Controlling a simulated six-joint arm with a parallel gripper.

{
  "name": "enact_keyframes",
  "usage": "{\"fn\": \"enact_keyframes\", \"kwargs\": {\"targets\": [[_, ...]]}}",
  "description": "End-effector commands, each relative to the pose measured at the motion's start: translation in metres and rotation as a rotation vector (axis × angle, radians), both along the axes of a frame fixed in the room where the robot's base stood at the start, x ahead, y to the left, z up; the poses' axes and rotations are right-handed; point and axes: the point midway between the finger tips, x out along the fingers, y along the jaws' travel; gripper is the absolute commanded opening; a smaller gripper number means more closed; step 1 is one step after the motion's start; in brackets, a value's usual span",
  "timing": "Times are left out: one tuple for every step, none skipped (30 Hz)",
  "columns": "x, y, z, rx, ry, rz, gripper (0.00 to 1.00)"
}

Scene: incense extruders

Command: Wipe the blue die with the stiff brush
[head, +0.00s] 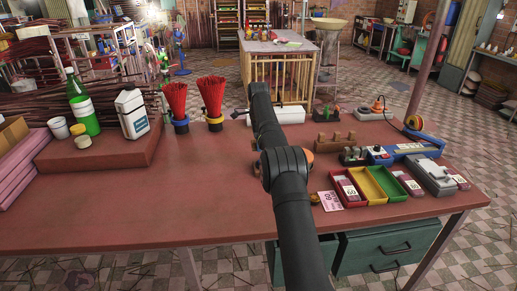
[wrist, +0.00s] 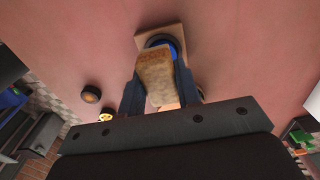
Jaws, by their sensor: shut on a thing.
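In the wrist view my gripper (wrist: 160,82) is shut on the stiff brush (wrist: 155,78), a tan wooden block-like piece between the two dark fingers. The blue die (wrist: 179,46) is a round blue piece on a square beige base (wrist: 174,30), just beyond the brush's far end. The brush end overlaps the die in this view and hides part of it. I cannot tell whether they touch. In the head view my arm covers the gripper, the brush and the die.
On the red table (head: 130,205), red, yellow and green trays (head: 369,184) and a blue tool (head: 408,150) lie to the right. Two bundles of red sticks (head: 212,95) stand at the back left. A small round thing (wrist: 90,94) lies left of my gripper. The front left is clear.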

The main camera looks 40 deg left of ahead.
Motion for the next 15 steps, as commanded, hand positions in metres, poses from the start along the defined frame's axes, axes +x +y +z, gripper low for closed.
{"fn": "enact_keyframes", "kwargs": {"targets": [[0.001,0.001,0.005,0.002,-0.002,0.0,0.09],[0.001,0.0,0.007,0.002,-0.002,0.0,0.09],[0.001,0.0,0.011,0.001,-0.001,0.0,0.09],[0.0,0.0,0.013,0.001,-0.001,0.0,0.09],[0.0,0.0,0.015,0.001,-0.001,0.0,0.09],[0.0,0.0,0.017,0.001,-0.001,0.0,0.09],[0.0,0.0,0.018,0.001,-0.001,0.0,0.09],[0.0,0.0,0.019,0.0,0.0,0.0,0.09],[0.0,0.0,0.02,0.0,0.0,0.0,0.09],[0.0,0.0,0.02,0.0,0.0,0.0,0.09],[0.0,0.0,0.02,0.0,0.0,0.0,0.09],[0.0,0.0,0.02,0.0,0.0,0.0,0.09],[0.0,0.0,0.02,0.0,0.0,0.0,0.09],[0.0,0.0,0.02,0.0,0.0,0.0,0.09],[0.0,0.0,0.02,0.0,0.0,0.0,0.09]]}}
